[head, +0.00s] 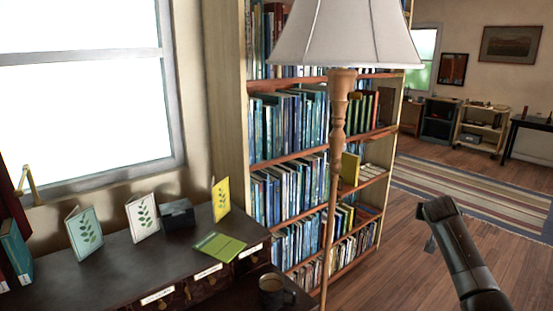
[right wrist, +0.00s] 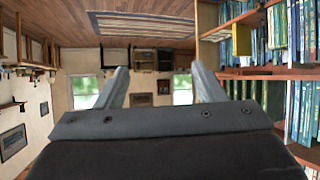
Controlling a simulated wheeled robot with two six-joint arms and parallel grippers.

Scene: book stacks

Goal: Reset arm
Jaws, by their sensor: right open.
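My right arm (head: 460,250) reaches up from the lower right in the head view, over the wooden floor and apart from the bookcase. Its gripper is mostly hidden behind the arm in that view. In the right wrist view my right gripper (right wrist: 158,69) has its two grey fingers spread, with nothing between them. My left gripper is in neither view.
A full bookcase (head: 252,87) stands behind a floor lamp (head: 345,35). Open floor and a striped rug (head: 470,190) lie at right.

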